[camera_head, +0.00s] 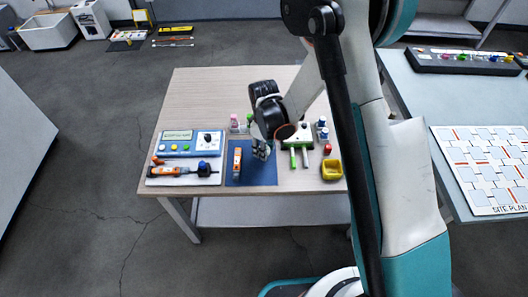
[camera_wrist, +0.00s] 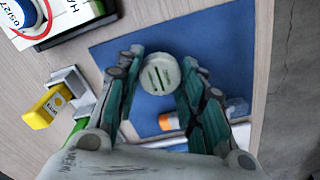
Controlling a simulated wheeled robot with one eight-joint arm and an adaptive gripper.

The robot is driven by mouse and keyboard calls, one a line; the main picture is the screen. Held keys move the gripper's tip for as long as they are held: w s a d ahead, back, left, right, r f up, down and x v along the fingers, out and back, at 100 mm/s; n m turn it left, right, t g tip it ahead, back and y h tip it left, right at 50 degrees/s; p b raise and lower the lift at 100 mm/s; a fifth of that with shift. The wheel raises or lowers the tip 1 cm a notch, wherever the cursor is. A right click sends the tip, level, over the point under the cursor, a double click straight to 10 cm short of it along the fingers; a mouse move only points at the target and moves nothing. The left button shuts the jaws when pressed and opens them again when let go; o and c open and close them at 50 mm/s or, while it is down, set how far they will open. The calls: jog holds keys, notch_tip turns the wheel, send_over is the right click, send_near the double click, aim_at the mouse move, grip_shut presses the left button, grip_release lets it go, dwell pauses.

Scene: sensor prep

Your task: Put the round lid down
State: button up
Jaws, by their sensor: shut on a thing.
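The round lid (camera_wrist: 158,74) is a pale disc with dark slots, held between the two fingers of my gripper (camera_wrist: 157,85) in the wrist view. My gripper is shut on it over the blue mat (camera_wrist: 215,38). In the head view my gripper (camera_head: 262,149) hangs over the right part of the blue mat (camera_head: 262,177), and the lid cannot be made out there. An orange and white tube-like thing (camera_wrist: 168,122) lies on the mat below the lid in the wrist view. I cannot tell the gap between lid and mat.
An orange and black device (camera_head: 237,162) lies on the mat's left part. Left of it are a blue-white panel (camera_head: 190,144) and a tray (camera_head: 160,182) with a probe. A green-handled tool (camera_head: 293,158), small bottles (camera_head: 322,128) and a yellow bin (camera_head: 331,170) stand to the right. The table's back left is clear.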

jog(key=shift+f, duration=1.05)
jog(key=shift+f+b, duration=0.15)
jog(key=shift+b, duration=0.2)
jog(key=o, duration=0.8)
